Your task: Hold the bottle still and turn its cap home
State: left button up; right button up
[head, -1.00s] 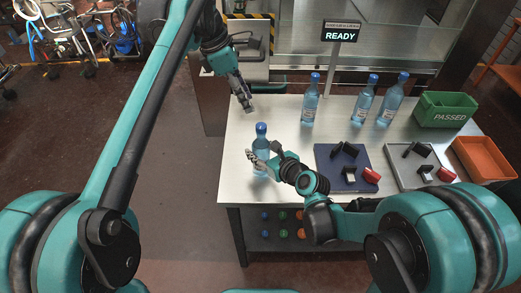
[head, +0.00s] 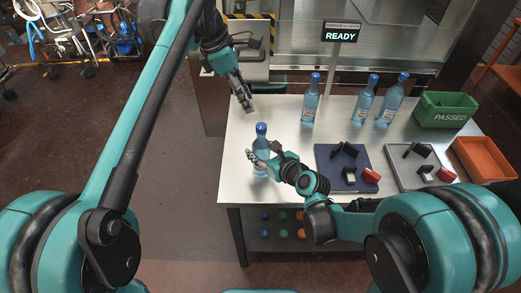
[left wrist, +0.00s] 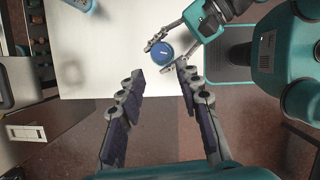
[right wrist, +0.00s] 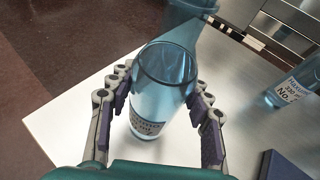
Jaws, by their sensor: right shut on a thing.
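A clear blue bottle (head: 261,143) with a blue cap (head: 261,128) stands upright near the table's left edge. My right gripper (head: 259,164) is shut around the bottle's body from the right; the right wrist view shows a finger on each side of the bottle (right wrist: 160,95), with its label below. My left gripper (head: 247,103) hangs above and behind the bottle, apart from the cap. In the left wrist view my left gripper (left wrist: 160,70) is open and empty, with the cap (left wrist: 162,54) seen end-on beyond its fingertips. The cap top bears a pale mark. How tightly it sits cannot be seen.
Three similar bottles (head: 310,103) stand at the table's back. A blue tray (head: 335,178) and a grey tray (head: 400,175) with fixtures lie right of my right gripper. A green PASSED bin (head: 445,112) and an orange bin (head: 482,160) stand farther right. A sign (head: 340,35) reads READY.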

pick_arm(q)
jog(key=o, duration=0.3)
jog(key=shift+o, duration=0.2)
jog(key=m+t+h, duration=0.8)
jog(key=m+t, duration=0.5)
jog(key=m, duration=1.5)
send_near(258, 129)
jog(key=x, duration=1.1)
jog(key=shift+w+d+f, duration=0.15)
jog(key=shift+w, duration=0.15)
